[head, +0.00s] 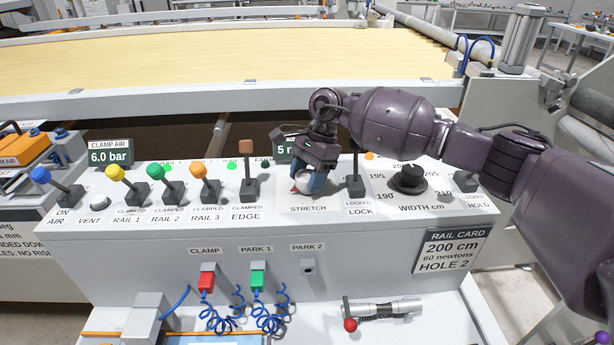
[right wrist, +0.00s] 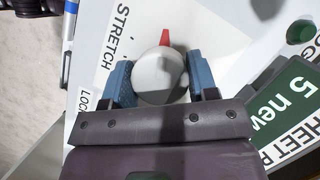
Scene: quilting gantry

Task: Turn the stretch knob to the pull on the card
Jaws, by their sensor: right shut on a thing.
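The stretch knob (right wrist: 158,76) is a round pale grey knob with a red pointer. In the right wrist view it sits between the two blue fingertips of my right gripper (right wrist: 160,84), which is shut on it. In the head view the knob (head: 303,183) shows partly under my right gripper (head: 309,181), above the STRETCH label. The rail card (head: 450,250) on the panel front reads 200 cm, 60 newtons, HOLE 2. A dark display (head: 284,150) behind the gripper starts with 5; the rest is hidden in the head view. My left gripper is not in view.
A lock lever (head: 356,178) stands close to the right of my right gripper, with a black width knob (head: 409,180) beyond it. The brown-topped edge lever (head: 249,174) and coloured rail levers stand to the left. A red-ball handle (head: 350,325) lies on the lower ledge.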

